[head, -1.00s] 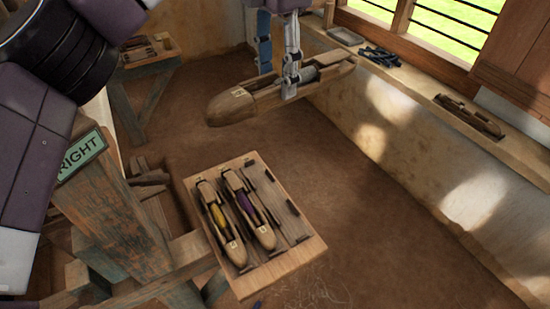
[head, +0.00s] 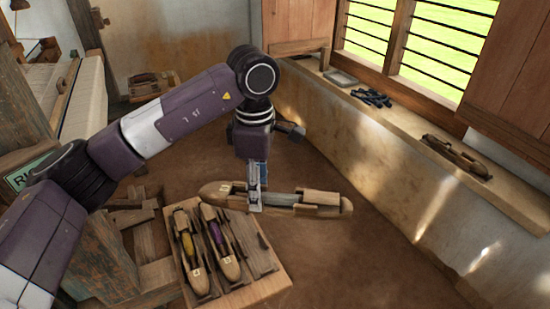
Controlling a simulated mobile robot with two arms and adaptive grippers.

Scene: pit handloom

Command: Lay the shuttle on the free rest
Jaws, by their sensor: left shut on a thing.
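My left gripper (head: 255,196) is shut on a wooden shuttle (head: 313,205). It holds the shuttle roughly level, just beyond and above the far right part of a wooden rest board (head: 262,287). The shuttle's long side runs left to right in the picture. The board holds a shuttle with yellow thread (head: 187,245) on the left and a shuttle with purple thread (head: 220,243) beside it. The right part of the board, a free rest (head: 254,252), is empty. The held shuttle hides part of the board's far edge. My right gripper is out of view.
Another shuttle (head: 455,156) lies on the window ledge, with dark small items (head: 372,97) and a grey tray (head: 341,77) farther back. A second board with a shuttle (head: 153,85) stands at the back. Wooden loom posts fill the left.

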